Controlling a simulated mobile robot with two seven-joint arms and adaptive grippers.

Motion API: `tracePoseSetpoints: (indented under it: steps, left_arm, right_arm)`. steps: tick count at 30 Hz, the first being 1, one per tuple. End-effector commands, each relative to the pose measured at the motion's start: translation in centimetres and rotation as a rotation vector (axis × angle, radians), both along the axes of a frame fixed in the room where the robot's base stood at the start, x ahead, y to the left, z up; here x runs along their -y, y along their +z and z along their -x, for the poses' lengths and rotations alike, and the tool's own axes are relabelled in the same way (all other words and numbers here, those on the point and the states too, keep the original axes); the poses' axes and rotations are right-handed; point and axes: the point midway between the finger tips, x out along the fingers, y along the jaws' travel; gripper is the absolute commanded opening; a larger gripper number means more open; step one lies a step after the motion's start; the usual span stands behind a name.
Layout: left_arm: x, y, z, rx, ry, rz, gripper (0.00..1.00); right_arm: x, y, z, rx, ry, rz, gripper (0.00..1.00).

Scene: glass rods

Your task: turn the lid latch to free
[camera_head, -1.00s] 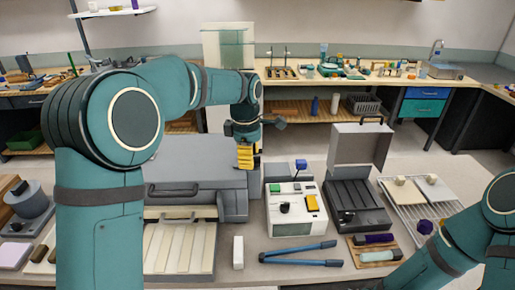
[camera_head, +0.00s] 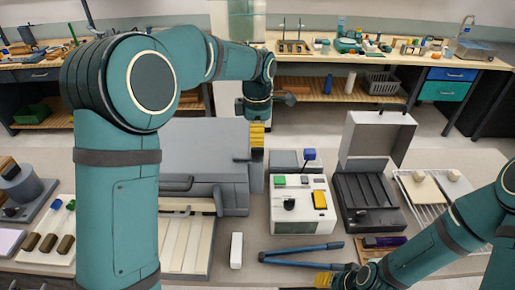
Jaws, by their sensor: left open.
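My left gripper (camera_head: 257,138) points down, its yellow fingers at the right end of the large grey case (camera_head: 205,145); it is open with nothing seen in it. Contact with the case cannot be told. My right gripper (camera_head: 321,280) is low in the picture, its yellow fingers pointing left near the bench's front edge; their gap is not clear. No part is plainly recognisable as the lid latch. A white box (camera_head: 285,215) carries a black knob (camera_head: 290,203), a green block and a yellow block. A dark grey box (camera_head: 368,200) has its lid (camera_head: 377,138) standing open.
A purple-ended rod (camera_head: 385,241) is beside my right arm. A wire rack (camera_head: 425,205) stands at the right. A slatted tray (camera_head: 188,245) is at the front left.

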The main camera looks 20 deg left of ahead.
Motion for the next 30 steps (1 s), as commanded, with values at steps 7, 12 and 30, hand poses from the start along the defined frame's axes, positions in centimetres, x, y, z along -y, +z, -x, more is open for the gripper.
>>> tracePoseSetpoints:
  steps: [7, 12, 30]
  left_arm:
    - [0.0, -3.8, 0.0, -0.002, 0.0, 0.0, 0.41]
    - [0.0, -4.8, 0.0, -0.001, 0.0, 0.0, 0.41]
    - [0.0, -4.9, 0.0, 0.0, 0.0, 0.0, 0.0]
  right_arm:
    - [0.0, -0.3, 0.0, 0.0, 0.0, 0.001, 0.47]
    - [0.0, -0.4, 0.0, 0.0, 0.0, 0.001, 0.47]
    - [0.0, -0.4, 0.0, 0.0, 0.0, 0.001, 0.47]
